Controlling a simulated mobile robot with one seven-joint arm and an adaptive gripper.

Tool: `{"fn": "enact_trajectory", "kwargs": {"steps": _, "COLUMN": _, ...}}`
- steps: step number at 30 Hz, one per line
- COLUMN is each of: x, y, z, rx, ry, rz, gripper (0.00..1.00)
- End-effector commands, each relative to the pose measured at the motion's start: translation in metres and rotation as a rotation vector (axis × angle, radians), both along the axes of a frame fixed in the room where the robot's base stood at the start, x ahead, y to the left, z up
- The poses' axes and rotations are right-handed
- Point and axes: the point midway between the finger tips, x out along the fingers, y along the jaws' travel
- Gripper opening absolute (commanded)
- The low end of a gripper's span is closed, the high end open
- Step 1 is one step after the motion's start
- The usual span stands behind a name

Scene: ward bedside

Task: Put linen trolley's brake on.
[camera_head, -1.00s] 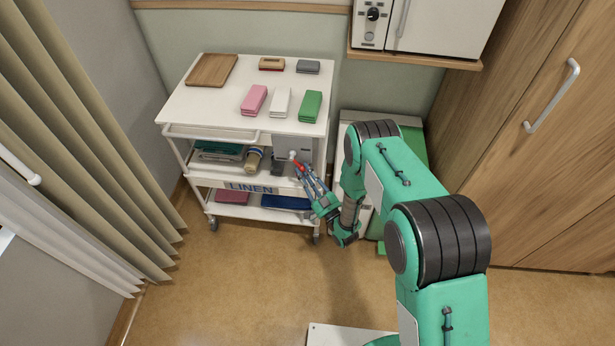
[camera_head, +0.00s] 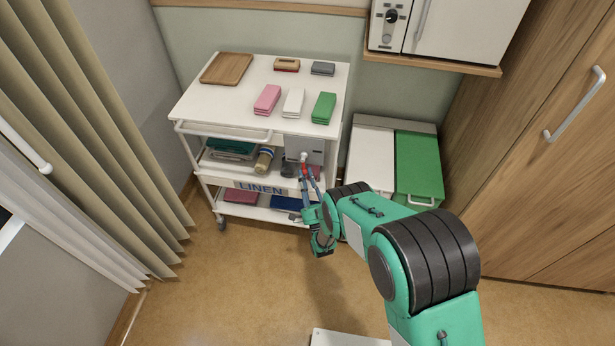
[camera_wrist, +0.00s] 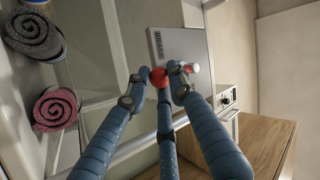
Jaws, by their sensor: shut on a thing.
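The linen trolley (camera_head: 228,112), white with a LINEN label, stands against the wall. A grey box (camera_head: 312,146) is at the right end under its top, with a white knob (camera_head: 303,156) and a red-ended brake lever. The box (camera_wrist: 180,45) and white knob (camera_wrist: 195,67) also show in the wrist view. My gripper (camera_head: 305,176) reaches the box from below right. In the wrist view my gripper (camera_wrist: 160,80) has its blue fingers closed around the lever's red part (camera_wrist: 159,77). The fingers partly cover the lever, so its exact angle is hard to tell.
Pink, white and green folded linens (camera_head: 324,108) and a wooden board (camera_head: 227,69) lie on the trolley top. Rolled towels (camera_wrist: 55,108) sit on a shelf. A white-and-green bin (camera_head: 418,165) stands right of the trolley, beside a wooden cupboard (camera_head: 545,180). The front floor is clear.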

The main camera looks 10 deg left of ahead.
Motion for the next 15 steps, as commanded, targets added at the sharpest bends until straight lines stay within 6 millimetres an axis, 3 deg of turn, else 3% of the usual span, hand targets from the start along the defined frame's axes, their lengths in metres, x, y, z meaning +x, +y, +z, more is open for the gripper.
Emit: {"fn": "enact_trajectory", "kwargs": {"steps": 15, "x": 0.0004, "y": 0.0048, "z": -0.0009, "rx": 0.058, "ry": 0.002, "rz": -0.001, "gripper": 0.0}}
